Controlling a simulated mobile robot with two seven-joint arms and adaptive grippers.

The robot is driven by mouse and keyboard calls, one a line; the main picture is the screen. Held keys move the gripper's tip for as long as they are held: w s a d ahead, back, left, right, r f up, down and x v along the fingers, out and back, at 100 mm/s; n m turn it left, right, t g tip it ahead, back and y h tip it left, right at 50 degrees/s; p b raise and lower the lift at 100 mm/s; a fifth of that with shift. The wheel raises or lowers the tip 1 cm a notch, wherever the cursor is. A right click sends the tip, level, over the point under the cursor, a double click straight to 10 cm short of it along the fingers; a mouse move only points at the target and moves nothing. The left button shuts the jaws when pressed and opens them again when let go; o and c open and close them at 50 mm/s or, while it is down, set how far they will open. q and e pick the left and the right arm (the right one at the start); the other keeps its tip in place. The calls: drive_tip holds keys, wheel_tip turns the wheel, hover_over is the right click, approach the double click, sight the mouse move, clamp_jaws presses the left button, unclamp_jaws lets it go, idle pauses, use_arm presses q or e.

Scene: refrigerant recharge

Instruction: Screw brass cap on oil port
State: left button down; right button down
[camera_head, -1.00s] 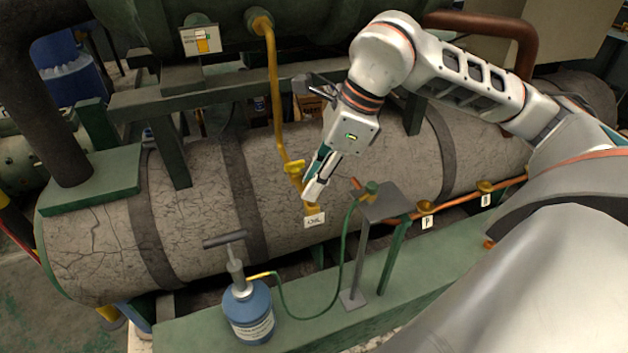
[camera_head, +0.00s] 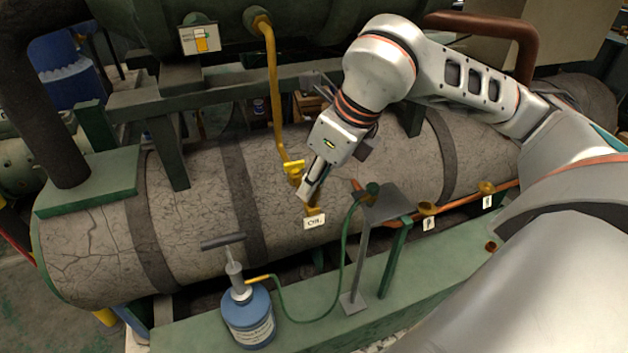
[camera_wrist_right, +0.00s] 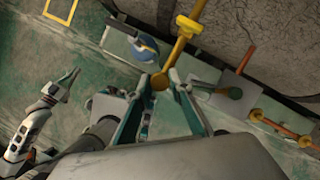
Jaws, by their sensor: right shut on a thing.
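In the head view my right gripper (camera_head: 308,192) points down at the oil port (camera_head: 313,211), just above the white OIL label (camera_head: 315,222). In the wrist view its two fingers are closed around the round brass cap (camera_wrist_right: 160,81), at the lower end of the yellow pipe. The fingers hide much of the port in the head view, so I cannot tell how far the cap sits on it. My left gripper (camera_wrist_right: 68,88) shows only small at the left of the wrist view, away from the port; its jaw state is unclear.
A yellow valve (camera_head: 294,170) on the yellow pipe (camera_head: 273,95) stands close beside my right gripper. A blue bottle with a pump (camera_head: 248,315) and a small metal stand (camera_head: 385,207) with a green hose are in front of the cracked grey tank (camera_head: 200,210).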

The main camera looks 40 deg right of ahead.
drive_tip(key=shift+f, duration=0.1)
drive_tip(key=shift+s+a+m+h, duration=0.1)
drive_tip(key=shift+m+h, duration=0.3)
drive_tip(key=shift+m, duration=0.7)
drive_tip(key=c, duration=1.7)
unclamp_jaws()
drive_tip(key=shift+r, duration=0.6)
drive_tip(key=v, duration=1)
drive_tip(key=shift+s+r, duration=0.3)
drive_tip(key=shift+s, duration=0.05)
drive_tip(key=shift+s, duration=0.1)
